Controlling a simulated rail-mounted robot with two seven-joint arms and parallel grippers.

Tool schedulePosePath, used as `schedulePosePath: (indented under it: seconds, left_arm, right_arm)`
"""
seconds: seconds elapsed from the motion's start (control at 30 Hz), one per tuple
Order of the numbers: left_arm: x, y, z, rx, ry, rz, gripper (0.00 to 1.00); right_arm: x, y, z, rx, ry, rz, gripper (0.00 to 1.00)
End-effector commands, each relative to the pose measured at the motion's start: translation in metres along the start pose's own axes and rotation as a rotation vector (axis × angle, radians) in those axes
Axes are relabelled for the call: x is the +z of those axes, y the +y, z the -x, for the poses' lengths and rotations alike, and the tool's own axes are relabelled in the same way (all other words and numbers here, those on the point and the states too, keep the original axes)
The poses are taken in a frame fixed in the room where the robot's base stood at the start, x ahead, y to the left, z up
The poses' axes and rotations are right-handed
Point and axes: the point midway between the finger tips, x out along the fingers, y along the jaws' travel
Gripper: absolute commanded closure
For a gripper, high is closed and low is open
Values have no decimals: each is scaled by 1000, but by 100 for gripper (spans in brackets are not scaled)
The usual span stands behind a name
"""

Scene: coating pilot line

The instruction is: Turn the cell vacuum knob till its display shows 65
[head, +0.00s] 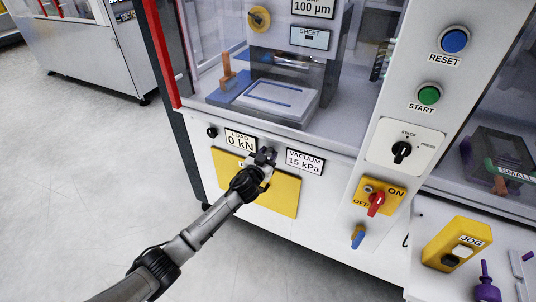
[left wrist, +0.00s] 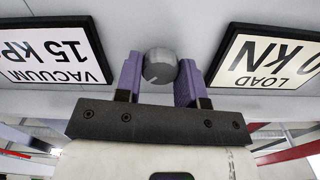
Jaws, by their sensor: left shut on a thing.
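The vacuum display (head: 305,161) reads 15 kPa in the head view. It also shows upside down in the left wrist view (left wrist: 55,53). A grey round knob (left wrist: 160,67) with a pointer line sits on the panel between the vacuum and load displays. My left gripper (head: 265,157) is at this knob, and its purple fingers (left wrist: 160,80) are shut on the knob's two sides. In the head view the gripper mostly hides the knob. My right gripper is not in either view.
The load display (head: 239,140) reads 0 kN, with a small black knob (head: 212,132) to its left. A yellow panel (head: 285,192) lies below. To the right are a red ON/OFF switch (head: 376,204), a black selector (head: 401,152) and a yellow jog box (head: 457,245).

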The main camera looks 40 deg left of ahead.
Motion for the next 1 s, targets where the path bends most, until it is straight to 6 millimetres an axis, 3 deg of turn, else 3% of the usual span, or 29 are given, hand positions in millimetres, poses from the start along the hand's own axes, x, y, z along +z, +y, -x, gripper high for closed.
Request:
schedulePosePath:
  seconds: [1.0]
  left_arm:
    - [1, 1, 0, 1, -2, -946, 88]
  right_arm:
    - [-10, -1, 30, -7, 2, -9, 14]
